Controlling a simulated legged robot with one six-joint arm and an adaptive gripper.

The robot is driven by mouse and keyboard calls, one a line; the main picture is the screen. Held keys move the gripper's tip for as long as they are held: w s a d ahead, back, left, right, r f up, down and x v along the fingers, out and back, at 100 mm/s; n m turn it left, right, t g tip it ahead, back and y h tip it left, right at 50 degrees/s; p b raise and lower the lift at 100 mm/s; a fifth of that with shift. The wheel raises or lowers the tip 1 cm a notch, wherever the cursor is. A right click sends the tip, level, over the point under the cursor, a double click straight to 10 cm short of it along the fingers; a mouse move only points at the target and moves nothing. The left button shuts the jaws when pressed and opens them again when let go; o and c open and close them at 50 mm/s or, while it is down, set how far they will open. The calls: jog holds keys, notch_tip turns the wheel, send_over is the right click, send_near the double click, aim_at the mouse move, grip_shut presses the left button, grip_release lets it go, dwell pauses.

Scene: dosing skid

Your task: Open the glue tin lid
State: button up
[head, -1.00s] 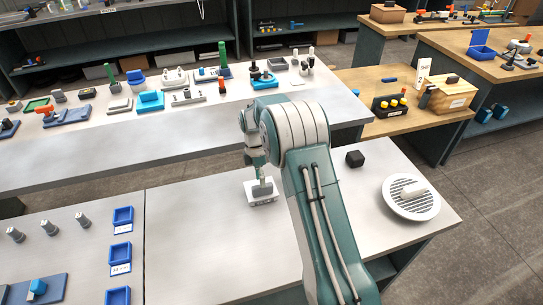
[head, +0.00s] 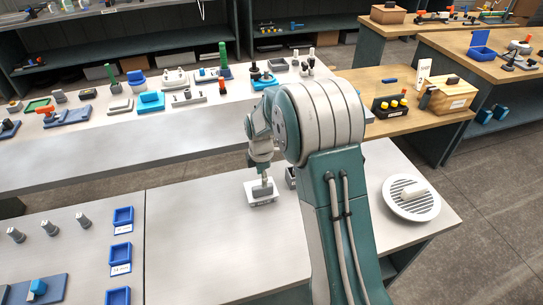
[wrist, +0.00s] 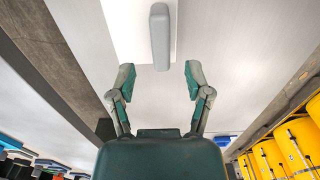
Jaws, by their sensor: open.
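A small white block-like container with a label on its front (head: 261,199), seemingly the glue tin, stands on the near grey bench. The label is too small to read surely. A grey bar handle (wrist: 160,38) stands up from its white top in the wrist view. My gripper (wrist: 160,80) is open and empty, its two fingers spread to either side of the handle's line. The handle's near end lies between the fingertips in the picture; I see no contact. In the head view, my gripper (head: 262,180) is right over the container, and its fingers are hard to make out.
A grey box (head: 291,177) is partly hidden behind my arm. A round white slatted disc with a bar (head: 410,197) lies at the right of the bench. Blue bins (head: 120,253) stand at the left. The bench between bins and container is clear.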

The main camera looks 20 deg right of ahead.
jog(key=s+r+m+t, duration=0.1)
jog(key=s+r+m, duration=0.2)
jog(key=s+r, duration=0.2)
jog(key=s+r+m+t, duration=0.1)
jog(key=s+r+m, duration=0.2)
jog(key=r, duration=0.9)
jog(key=shift+s+r, duration=0.15)
jog(key=shift+s, duration=0.75)
jog(key=s+r+m+t, duration=0.1)
jog(key=s+r+m, duration=0.2)
jog(key=s+m, duration=0.3)
jog(key=s+r+m+t, duration=0.2)
jog(key=s+m, duration=0.4)
jog(key=s, duration=0.8)
jog(key=shift+r+t, duration=0.3)
jog(key=shift+r, duration=0.1)
